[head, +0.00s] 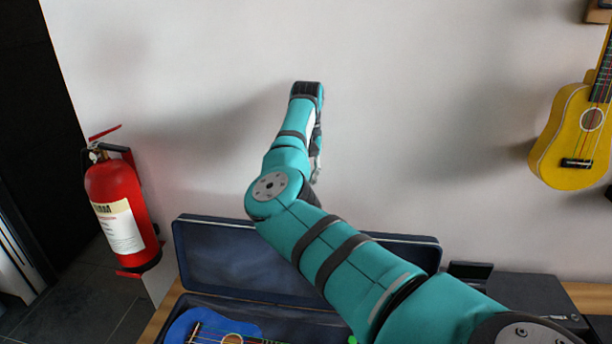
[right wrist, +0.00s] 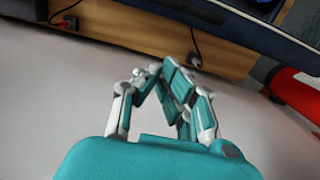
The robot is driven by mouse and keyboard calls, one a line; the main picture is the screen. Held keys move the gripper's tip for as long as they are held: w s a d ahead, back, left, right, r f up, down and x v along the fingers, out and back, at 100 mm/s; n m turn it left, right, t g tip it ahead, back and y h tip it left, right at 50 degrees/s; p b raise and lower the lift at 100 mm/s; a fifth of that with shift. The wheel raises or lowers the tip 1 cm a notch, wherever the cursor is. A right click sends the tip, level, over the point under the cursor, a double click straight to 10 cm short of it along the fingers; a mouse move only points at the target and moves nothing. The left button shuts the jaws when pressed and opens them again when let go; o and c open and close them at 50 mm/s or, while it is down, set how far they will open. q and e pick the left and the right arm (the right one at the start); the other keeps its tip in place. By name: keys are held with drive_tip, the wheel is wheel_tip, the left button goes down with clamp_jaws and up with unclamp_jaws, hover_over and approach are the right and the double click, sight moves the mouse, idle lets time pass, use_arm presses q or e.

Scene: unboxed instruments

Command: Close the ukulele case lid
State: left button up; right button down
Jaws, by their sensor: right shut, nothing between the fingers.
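The dark navy ukulele case stands open on the wooden table in the head view. Its lid (head: 222,262) is raised near the wall, and its right part is hidden behind my right arm. A blue ukulele (head: 222,327) lies in the case base (head: 292,314), cut off by the lower edge. My right gripper (head: 316,168) is above and behind the raised lid, near the wall, and is apart from the lid. In the right wrist view my right gripper (right wrist: 160,74) is shut and empty, its fingers drawn together. My left gripper is not in view.
A red fire extinguisher (head: 122,213) hangs at the left; it also shows in the right wrist view (right wrist: 297,95). A yellow ukulele (head: 577,140) hangs on the wall at right. A dark box (head: 530,300) stands right of the case. Sockets with plugs show in the right wrist view.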

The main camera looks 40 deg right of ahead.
drive_tip(key=s+a+f+p, duration=0.2)
drive_tip(key=a+f+p, duration=0.1)
drive_tip(key=f, duration=0.1)
drive_tip(key=shift+s+f, duration=0.3)
idle(0.3)
drive_tip(key=shift+w, duration=0.1)
